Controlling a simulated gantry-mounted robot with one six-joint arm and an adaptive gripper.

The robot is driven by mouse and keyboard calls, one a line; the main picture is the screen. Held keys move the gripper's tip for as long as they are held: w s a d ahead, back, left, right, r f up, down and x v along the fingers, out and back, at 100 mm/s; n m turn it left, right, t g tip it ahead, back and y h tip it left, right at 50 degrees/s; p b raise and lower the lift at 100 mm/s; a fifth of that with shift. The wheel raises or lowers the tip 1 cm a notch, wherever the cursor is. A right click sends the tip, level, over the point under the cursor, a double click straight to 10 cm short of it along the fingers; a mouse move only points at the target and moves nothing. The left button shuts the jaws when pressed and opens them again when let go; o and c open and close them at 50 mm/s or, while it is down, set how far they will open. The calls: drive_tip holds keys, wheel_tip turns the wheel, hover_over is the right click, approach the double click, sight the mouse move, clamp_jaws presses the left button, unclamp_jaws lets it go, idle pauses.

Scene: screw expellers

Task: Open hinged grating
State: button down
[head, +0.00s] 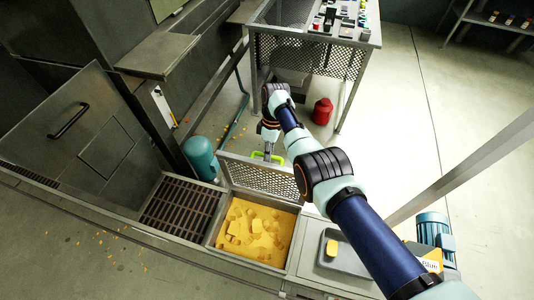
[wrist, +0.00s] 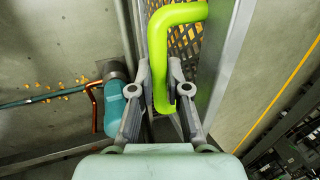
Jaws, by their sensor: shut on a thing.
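The hinged grating (head: 250,176) is a grey mesh panel in a metal frame. It stands raised, roughly upright, along the far edge of a square pit, so the pit is uncovered. A bright green handle (head: 256,155) is on its upper edge. My gripper (head: 268,152) is at this handle, with the arm reaching over from the lower right. In the wrist view my gripper (wrist: 160,88) has its fingers closed around the lower part of the green handle (wrist: 163,45), and the mesh (wrist: 186,42) shows behind it. My arm hides the grating's right end in the head view.
Yellow material with chunks fills the pit (head: 213,236). A slatted grate (head: 180,207) lies left of it. A mesh-sided control table (head: 303,55) and red canister (head: 322,111) stand farther back.

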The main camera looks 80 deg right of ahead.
drive_tip(key=c, duration=1.5)
unclamp_jaws()
drive_tip(key=shift+s+a+f, duration=0.1)
drive_tip(key=shift+a+f, duration=0.05)
drive_tip(key=shift+f, duration=0.15)
drive_tip(key=o, duration=0.4)
drive_tip(key=shift+s+a, duration=0.1)
drive_tip(key=shift+a, duration=0.15)
drive_tip(key=shift+c, duration=0.2)
drive_tip(key=shift+d+r, duration=0.15)
drive_tip(key=shift+d, duration=0.05)
drive_tip(key=v, duration=1.2)
